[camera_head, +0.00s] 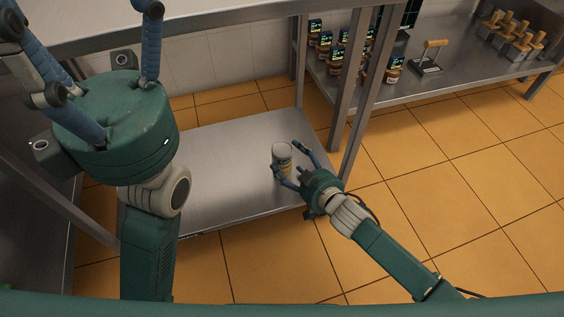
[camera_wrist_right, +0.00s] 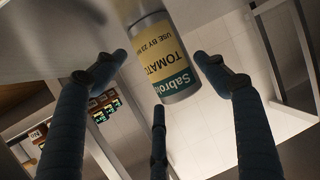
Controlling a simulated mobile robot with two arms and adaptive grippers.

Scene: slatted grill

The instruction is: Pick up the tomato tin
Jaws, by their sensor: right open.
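The tomato tin (camera_head: 282,156) is a pale can standing on the lower metal shelf (camera_head: 225,155) in the head view. In the right wrist view the tin (camera_wrist_right: 165,58) shows a yellow and teal label reading "TOMAT". My right gripper (camera_head: 287,160) is open, with its fingers on either side of the tin. In the right wrist view, gaps show between the tin and the fingers of this gripper (camera_wrist_right: 161,60). My left gripper (camera_head: 85,60) is large at the upper left, its blue fingers spread and empty, away from the tin.
A metal table top (camera_head: 200,22) lies above the shelf, with a steel leg (camera_head: 360,100) right of the tin. Another shelf at the upper right holds several jars (camera_head: 393,70), a wooden-handled press (camera_head: 430,58) and several wooden-handled tools (camera_head: 515,40). Orange floor tiles (camera_head: 430,190) are clear.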

